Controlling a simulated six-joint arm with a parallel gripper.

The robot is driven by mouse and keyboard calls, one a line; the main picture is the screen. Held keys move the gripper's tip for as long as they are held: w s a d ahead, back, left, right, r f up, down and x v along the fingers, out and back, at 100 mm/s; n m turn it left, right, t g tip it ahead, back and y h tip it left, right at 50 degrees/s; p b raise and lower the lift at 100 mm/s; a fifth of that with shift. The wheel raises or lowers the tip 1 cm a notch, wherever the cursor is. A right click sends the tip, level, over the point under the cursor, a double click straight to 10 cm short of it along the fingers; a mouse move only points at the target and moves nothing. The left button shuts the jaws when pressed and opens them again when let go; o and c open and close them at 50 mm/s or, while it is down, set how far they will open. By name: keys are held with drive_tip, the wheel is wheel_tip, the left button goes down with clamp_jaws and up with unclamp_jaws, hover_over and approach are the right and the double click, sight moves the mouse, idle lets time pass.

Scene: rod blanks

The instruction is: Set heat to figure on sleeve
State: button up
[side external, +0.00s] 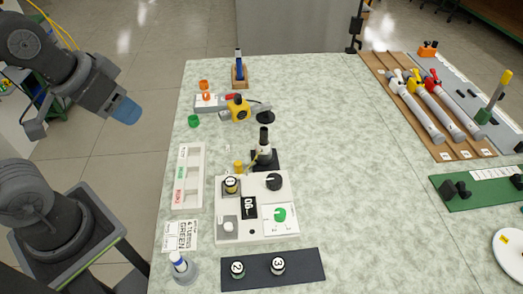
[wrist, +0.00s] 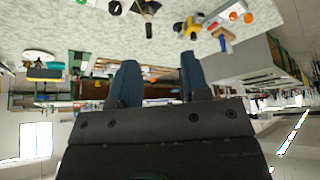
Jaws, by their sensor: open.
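A white control panel (side external: 222,210) lies on the table. It carries a black knob (side external: 273,181), a dark display (side external: 250,207) with sideways digits too small to read surely, and a green round dial (side external: 280,214). A black cylinder with a pale, marked top (side external: 231,185) stands at the panel's upper left. Two similar cylinders, marked 2 (side external: 238,268) and 3 (side external: 278,265), stand on a black strip. I cannot tell which item is the sleeve, nor read its figure. My gripper (side external: 126,110) is open and empty, raised left of the table; its two blue fingers show apart in the wrist view (wrist: 157,80).
A white card (side external: 180,235) reads something like "4 turns GREEN". A labelled white tray (side external: 201,178), a small blue-topped white piece (side external: 179,262), a black stand (side external: 265,158) and a yellow tool (side external: 238,108) surround the panel. Rods lie on a brown board (side external: 405,107) at right. The table's centre is clear.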

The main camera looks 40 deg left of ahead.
drive_tip(key=shift+o, duration=1)
drive_tip(key=shift+w+r, duration=0.1)
drive_tip(key=shift+w, duration=0.05)
drive_tip(key=shift+o, duration=0.3)
drive_tip(key=w+a+r+n, duration=0.1)
drive_tip(key=w+a+n, duration=0.2)
drive_tip(key=w+n, duration=0.5)
drive_tip(key=shift+w+r+g, duration=0.2)
drive_tip(key=shift+w+g, duration=0.1)
drive_tip(key=shift+w, duration=0.4)
drive_tip(key=n, duration=2.6)
hover_over(205, 94)
drive_tip(key=s+a, duration=0.1)
drive_tip(key=s, duration=0.4)
wheel_tip(205, 94, down, 20)
drive_tip(key=shift+h, duration=0.4)
drive_tip(key=x, duration=1.2)
drive_tip(key=shift+f, duration=0.4)
drive_tip(key=shift+c, duration=0.3)
